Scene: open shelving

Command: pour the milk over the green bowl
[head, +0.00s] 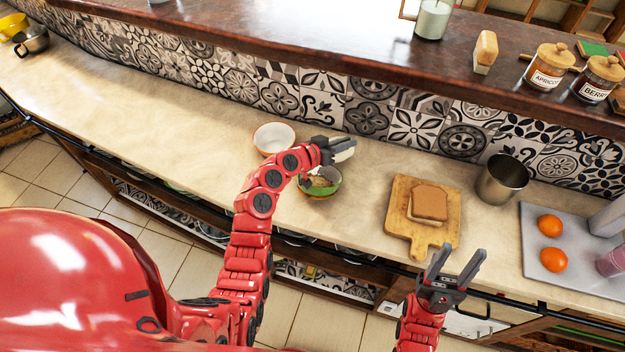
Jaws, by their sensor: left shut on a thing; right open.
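The green bowl (322,188) stands on the counter, with some brownish contents visible inside. My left arm partly covers it. My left gripper (338,147) is above and just behind the bowl's rim in the picture. It is shut on a small pale thing (344,154), mostly hidden by the fingers; I cannot tell for sure whether this is the milk. My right gripper (457,267) is open and empty, in front of the cutting board near the counter's front edge. A glass with whitish liquid (433,20) stands on the raised ledge.
A white bowl with an orange rim (273,139) stands left of the green bowl. A cutting board (405,228) with a sandwich (429,203), a metal cup (502,180) and a grey tray (540,207) with oranges are to the right.

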